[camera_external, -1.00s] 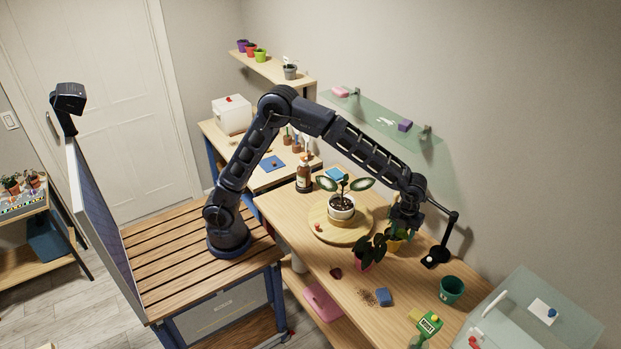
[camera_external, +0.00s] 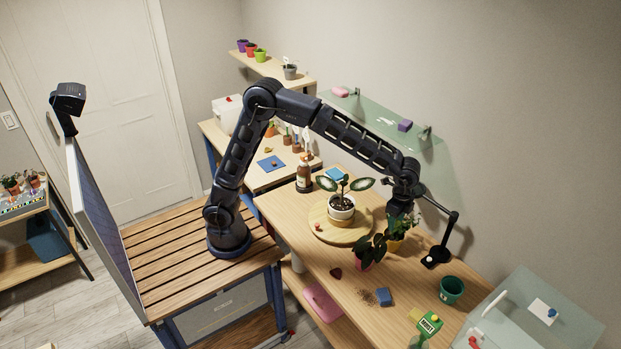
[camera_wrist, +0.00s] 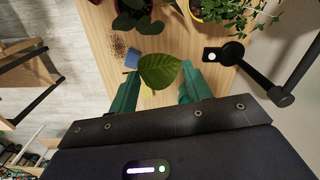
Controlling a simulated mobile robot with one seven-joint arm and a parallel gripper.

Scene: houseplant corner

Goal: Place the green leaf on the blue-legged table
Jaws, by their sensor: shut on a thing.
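A green leaf (camera_wrist: 160,70) shows between my green fingertips in the wrist view, and my gripper (camera_wrist: 160,86) is shut on it. In the external view my gripper (camera_external: 400,208) is above the plants at the right of the wooden workbench, and the leaf cannot be made out there. The blue-legged table (camera_external: 287,177) stands at the back, left of the workbench, partly behind my arm. On it are a blue mat (camera_external: 271,163) with a small brown thing, a white box (camera_external: 226,117) and several small pots.
A potted plant (camera_external: 341,207) stands on a round wooden board on the workbench. A brown bottle (camera_external: 304,174) is at its back left. A dark-leaved plant (camera_external: 370,250), a black lamp (camera_external: 437,256) and a green cup (camera_external: 451,290) are near my gripper. A glass shelf (camera_external: 380,118) hangs behind.

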